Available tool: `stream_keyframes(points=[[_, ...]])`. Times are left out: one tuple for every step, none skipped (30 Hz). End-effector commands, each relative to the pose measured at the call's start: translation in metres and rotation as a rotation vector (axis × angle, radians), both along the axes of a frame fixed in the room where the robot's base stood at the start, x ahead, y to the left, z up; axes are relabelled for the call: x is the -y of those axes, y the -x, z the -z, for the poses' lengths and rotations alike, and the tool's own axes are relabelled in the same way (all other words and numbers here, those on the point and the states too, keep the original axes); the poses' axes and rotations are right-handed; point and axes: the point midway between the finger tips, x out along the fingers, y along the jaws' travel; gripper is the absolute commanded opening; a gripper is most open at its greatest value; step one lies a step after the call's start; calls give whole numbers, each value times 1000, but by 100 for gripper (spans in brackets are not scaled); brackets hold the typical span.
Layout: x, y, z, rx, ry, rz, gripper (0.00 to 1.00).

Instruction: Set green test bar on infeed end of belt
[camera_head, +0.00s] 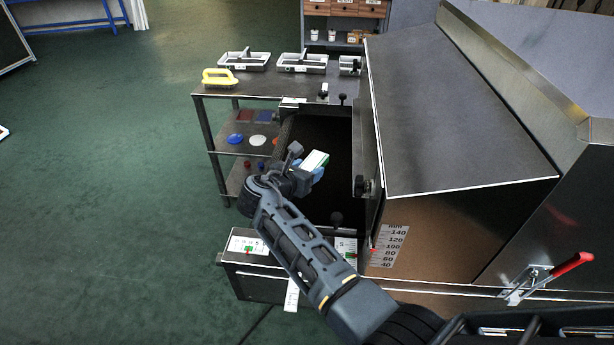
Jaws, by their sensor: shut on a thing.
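My gripper (309,179) is shut on the green test bar (315,160), whose white face and green edge show beyond the fingers. The bar is held at the dark mouth of the dryer, over or near the belt (286,142). Its height above the belt is hard to tell, and my gripper hides its lower part. The belt's dark left edge shows beside the metal side table. My arm crosses the view from the lower right and hides part of the infeed end.
A metal table (270,86) at the back left holds trays (303,63) and a yellow-handled brush (219,77). The dryer's sloped hood (455,110) rises close on the right, with a red-handled clamp (570,266). Green floor (100,200) is clear on the left.

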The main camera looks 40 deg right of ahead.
Motion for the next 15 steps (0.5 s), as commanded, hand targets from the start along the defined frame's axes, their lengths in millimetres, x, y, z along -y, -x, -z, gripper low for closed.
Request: stream_keyframes(points=[[0,0,9,-3,1,0,22],[0,0,13,-3,1,1,22],[0,0,17,-3,1,0,22],[0,0,20,-2,1,0,22],[0,0,22,-1,0,0,22],[0,0,23,0,0,-1,22],[0,0,24,1,1,-1,22],[0,-1,24,1,1,-1,22],[0,-1,24,1,1,-1,22],[0,0,24,1,1,-1,22],[0,0,24,1,1,-1,22],[0,0,24,1,1,-1,22],[0,0,24,1,1,-1,22],[0,0,24,0,1,0,22],[0,0,25,0,1,0,22]])
